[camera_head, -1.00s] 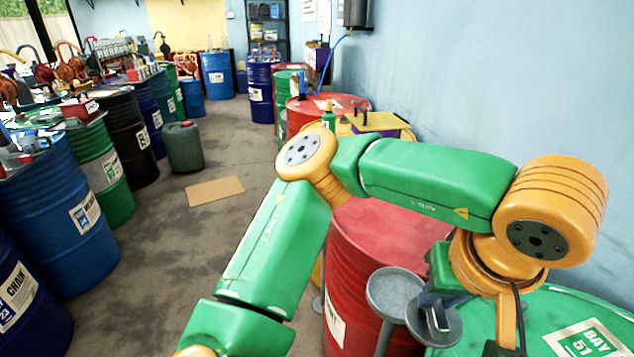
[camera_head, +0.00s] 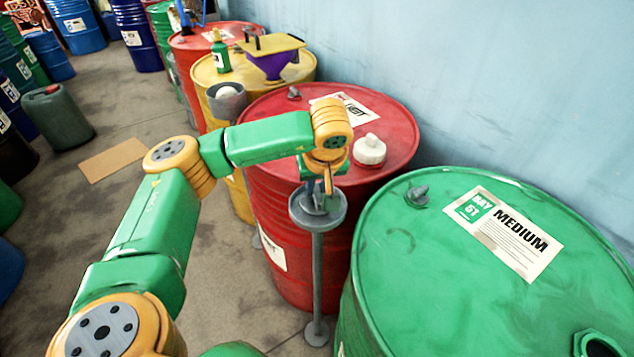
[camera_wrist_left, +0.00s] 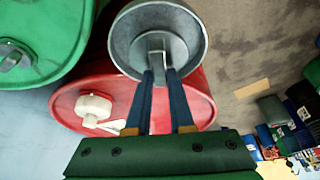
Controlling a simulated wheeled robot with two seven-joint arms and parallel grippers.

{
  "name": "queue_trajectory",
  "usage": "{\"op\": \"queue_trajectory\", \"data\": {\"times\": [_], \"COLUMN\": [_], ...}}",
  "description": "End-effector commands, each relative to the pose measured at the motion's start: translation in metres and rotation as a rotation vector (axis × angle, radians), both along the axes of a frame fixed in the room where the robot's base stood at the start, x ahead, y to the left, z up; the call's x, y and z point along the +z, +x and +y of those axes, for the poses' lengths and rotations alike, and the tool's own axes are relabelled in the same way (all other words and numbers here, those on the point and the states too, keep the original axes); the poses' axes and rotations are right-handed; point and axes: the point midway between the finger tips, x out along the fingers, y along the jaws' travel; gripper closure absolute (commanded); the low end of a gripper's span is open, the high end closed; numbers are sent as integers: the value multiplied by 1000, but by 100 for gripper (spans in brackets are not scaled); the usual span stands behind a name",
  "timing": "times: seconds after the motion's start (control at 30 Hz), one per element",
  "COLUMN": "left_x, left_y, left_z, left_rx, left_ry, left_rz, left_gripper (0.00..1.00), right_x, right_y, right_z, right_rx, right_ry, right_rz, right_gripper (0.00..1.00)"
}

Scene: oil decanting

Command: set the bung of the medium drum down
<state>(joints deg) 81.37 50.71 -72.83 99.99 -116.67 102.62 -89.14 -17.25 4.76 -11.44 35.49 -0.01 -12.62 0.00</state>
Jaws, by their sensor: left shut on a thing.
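The medium drum (camera_head: 455,290) is the green one at the front right, with a "MEDIUM" label on its lid. An open, dark bung hole (camera_head: 600,345) shows at its lower right edge. My left gripper (camera_head: 322,192) is shut on the grey bung (camera_wrist_left: 157,52) at the round grey dish (camera_head: 299,217) on a stand, left of the drum. In the left wrist view the two fingers (camera_wrist_left: 160,78) grip the bung's upright handle, with the dish (camera_wrist_left: 193,45) around it. I cannot tell whether the bung touches the dish bottom. My right gripper is out of view.
A red drum (camera_head: 270,185) stands just behind the dish, with a white cap (camera_head: 369,150) on its lid. A second dish stand (camera_head: 228,100) is further back beside a yellow drum (camera_head: 207,75). Another grey fitting (camera_head: 417,196) sits on the green lid.

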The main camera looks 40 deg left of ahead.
Motion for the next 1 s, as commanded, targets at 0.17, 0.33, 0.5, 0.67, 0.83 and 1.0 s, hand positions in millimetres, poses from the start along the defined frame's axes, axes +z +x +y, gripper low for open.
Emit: {"op": "queue_trajectory", "data": {"times": [0.17,0.33,0.5,0.67,0.83,1.0], "left_x": [-3,-7,-6,-6,0,26], "left_y": [0,0,0,0,0,-7], "left_z": [0,-1,-1,-1,-1,-10], "left_rx": [-1,-1,-1,-1,0,-3], "left_ry": [-1,-1,-1,-1,-2,-3], "left_rz": [-2,-1,-1,-1,-2,-7], "left_gripper": [100,100,50,50,50,50], "right_x": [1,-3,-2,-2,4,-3], "right_y": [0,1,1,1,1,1], "right_z": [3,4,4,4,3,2], "right_rx": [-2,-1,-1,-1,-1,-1], "right_ry": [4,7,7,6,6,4], "right_rz": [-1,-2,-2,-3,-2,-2], "right_gripper": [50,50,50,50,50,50]}}
